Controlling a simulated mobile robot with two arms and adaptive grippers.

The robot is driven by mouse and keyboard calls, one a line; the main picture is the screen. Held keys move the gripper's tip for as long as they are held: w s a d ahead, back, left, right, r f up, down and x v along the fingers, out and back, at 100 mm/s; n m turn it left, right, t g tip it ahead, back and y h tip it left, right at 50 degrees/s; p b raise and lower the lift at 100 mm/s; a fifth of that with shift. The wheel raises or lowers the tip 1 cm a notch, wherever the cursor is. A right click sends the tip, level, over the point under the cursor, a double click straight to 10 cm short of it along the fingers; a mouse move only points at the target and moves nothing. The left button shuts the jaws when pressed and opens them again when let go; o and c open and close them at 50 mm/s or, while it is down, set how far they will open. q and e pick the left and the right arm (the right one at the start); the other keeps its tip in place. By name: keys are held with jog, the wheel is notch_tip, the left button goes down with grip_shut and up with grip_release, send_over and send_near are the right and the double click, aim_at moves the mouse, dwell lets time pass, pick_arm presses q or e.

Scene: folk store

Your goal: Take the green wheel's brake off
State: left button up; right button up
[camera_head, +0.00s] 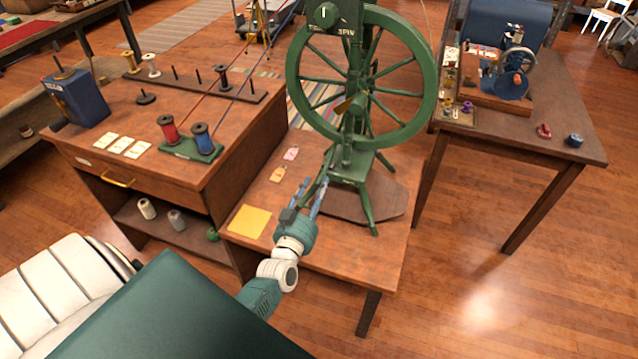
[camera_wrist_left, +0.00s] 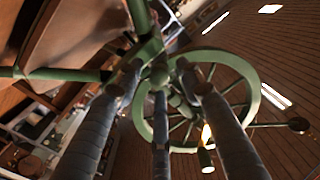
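The green spinning wheel (camera_head: 425,100) stands upright on a small wooden table, on a green frame with splayed legs. A round green dial (camera_head: 323,14) sits at its top, beside the lettering "SPIN". A brownish lever-like part (camera_head: 352,104) shows near the hub; I cannot tell whether it is the brake. My left gripper (camera_head: 312,190) is at the left of the frame's lower part, by a front leg. Its fingers are apart. In the left wrist view the fingers (camera_wrist_left: 158,80) spread before green frame parts, with the wheel (camera_wrist_left: 255,85) behind; contact is unclear. My right gripper is out of view.
The small table (camera_head: 300,250) holds a yellow sheet (camera_head: 249,221) and small tags (camera_head: 278,174). A workbench (camera_head: 110,165) with red and blue spools (camera_head: 168,130) stands at left. Floor is clear at lower right.

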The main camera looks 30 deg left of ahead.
pick_arm(q)
jog(key=shift+x, duration=1.25)
